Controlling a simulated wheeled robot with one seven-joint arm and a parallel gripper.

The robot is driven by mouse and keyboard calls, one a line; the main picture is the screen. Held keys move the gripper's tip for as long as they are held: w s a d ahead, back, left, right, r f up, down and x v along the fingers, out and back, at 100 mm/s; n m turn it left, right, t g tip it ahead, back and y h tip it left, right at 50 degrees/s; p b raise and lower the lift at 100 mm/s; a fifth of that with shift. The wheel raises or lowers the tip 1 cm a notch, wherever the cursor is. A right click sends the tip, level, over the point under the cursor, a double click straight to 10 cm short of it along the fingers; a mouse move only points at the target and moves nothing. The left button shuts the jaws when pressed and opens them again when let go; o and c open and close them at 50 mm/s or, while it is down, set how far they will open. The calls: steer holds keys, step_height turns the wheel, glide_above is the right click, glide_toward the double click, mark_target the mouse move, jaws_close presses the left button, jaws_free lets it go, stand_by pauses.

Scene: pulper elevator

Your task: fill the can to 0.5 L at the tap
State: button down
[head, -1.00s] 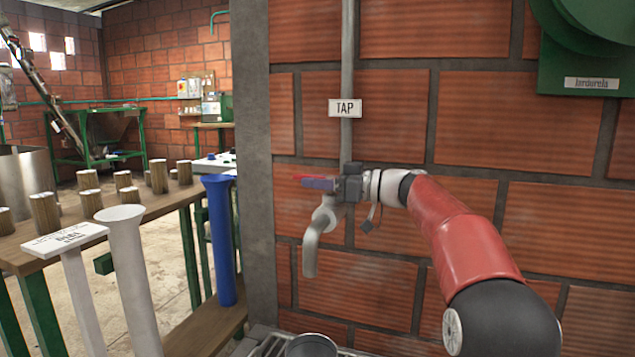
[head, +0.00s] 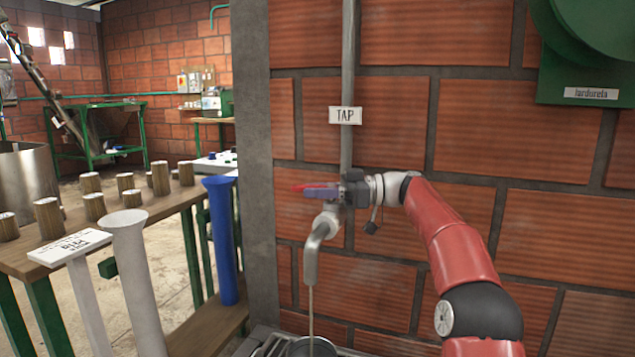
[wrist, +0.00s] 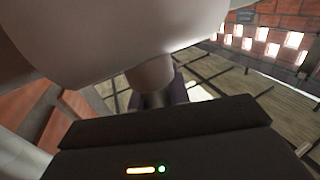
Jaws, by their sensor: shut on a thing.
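The metal tap spout (head: 312,258) curves down from the brick wall under the TAP sign (head: 345,115). A thin stream of water (head: 311,305) runs from its mouth. The tap lever, with a red and purple handle (head: 316,190), points left. My gripper (head: 343,189) is at the lever, shut on it; its fingers are small and partly hidden in the head view. The can (head: 312,347), grey metal, stands under the spout, cut off by the bottom edge. The water level inside cannot be read. The wrist view shows my dark gripper body close to a pale rounded shape.
The can stands on a metal grating (head: 268,340). A green machine (head: 585,50) is on the wall at upper right.

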steer(key=shift+s+n+g, duration=0.1)
steer(key=shift+n+g, duration=0.4)
steer(key=shift+g, duration=0.3)
steer(key=c, duration=1.3)
jaws_free()
